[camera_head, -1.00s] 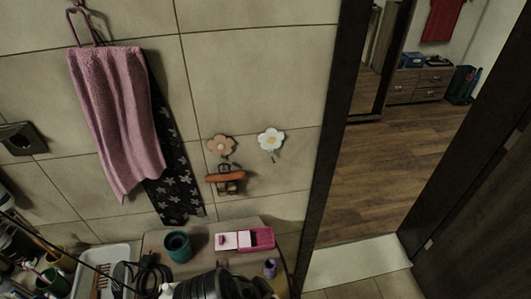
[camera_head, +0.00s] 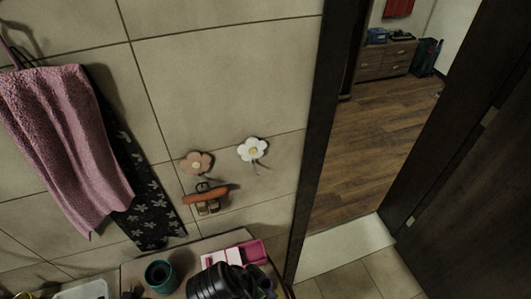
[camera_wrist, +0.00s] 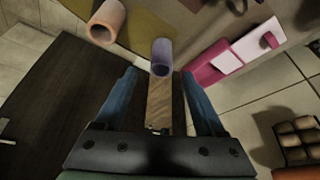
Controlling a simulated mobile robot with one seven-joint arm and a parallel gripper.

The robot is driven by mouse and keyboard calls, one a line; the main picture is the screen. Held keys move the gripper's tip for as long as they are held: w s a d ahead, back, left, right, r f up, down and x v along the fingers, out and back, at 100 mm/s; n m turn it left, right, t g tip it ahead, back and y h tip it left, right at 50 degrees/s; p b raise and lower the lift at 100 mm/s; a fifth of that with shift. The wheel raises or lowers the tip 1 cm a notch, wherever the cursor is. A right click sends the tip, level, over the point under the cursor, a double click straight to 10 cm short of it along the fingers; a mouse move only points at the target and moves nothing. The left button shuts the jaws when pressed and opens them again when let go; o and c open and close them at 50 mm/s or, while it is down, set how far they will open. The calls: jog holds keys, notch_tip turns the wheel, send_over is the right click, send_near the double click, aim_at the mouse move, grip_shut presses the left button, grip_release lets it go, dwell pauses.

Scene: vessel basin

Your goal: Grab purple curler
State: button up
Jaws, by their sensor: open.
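The purple curler (camera_wrist: 162,57) is a short hollow tube. In the wrist view it stands just beyond my gripper (camera_wrist: 159,74), lined up with the gap between the two blue fingers. The fingers are apart, with nothing held between them. Whether the curler's near end is between the fingertips I cannot tell. In the head view the dark end of my arm covers the shelf's front right, so the curler is mostly or wholly hidden there.
A peach curler (camera_wrist: 106,22) stands left of the purple one in the wrist view. A pink and white box (camera_head: 236,256) and a teal cup (camera_head: 161,275) stand on the shelf (camera_head: 203,245) against the tiled wall. A pink towel (camera_head: 65,150) hangs at left; a doorway opens at right.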

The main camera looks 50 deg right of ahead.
aim_at(270, 284)
jog(key=shift+p+x, duration=0.9)
jog(key=shift+x, duration=1.7)
jog(key=shift+w, duration=0.1)
grip_shut()
